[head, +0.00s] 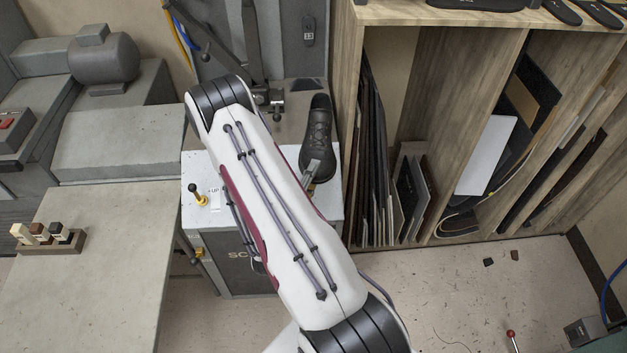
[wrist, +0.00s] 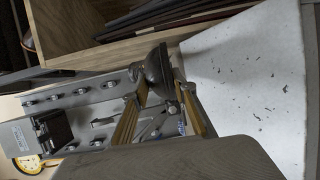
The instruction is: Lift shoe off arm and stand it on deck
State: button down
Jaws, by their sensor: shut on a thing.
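My gripper (head: 317,167) is at the near end of the shoe, partly hidden by my own arm. In the wrist view my gripper (wrist: 162,90) is shut on the dark shoe (wrist: 156,68), which sits between the yellowish fingertips. The pale deck (head: 332,203) of the stitcher lies below. The stitcher's dark arm mechanism (head: 268,97) is left of the shoe and looks apart from it. I cannot tell whether the sole touches the deck.
A wooden rack (head: 470,125) with sheets stands close on the right. A yellow-and-black lever (head: 196,195) stands on the deck's left. A grey bench (head: 105,270) with a small block holder (head: 47,240) is at left.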

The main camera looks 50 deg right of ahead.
jog(key=shift+w+d+f, duration=0.15)
jog(key=shift+w+d, duration=1.6)
jog(key=shift+w+d+f, duration=0.2)
jog(key=shift+w+d, duration=1.6)
jog(key=shift+w+d+f, duration=0.15)
jog(key=shift+w+d, duration=1.6)
jog(key=shift+w+d+f, duration=0.1)
jog(key=shift+f, duration=0.2)
jog(key=shift+w+d+f, duration=0.2)
jog(key=shift+f, duration=1.5)
jog(key=c, duration=1.8)
grip_release()
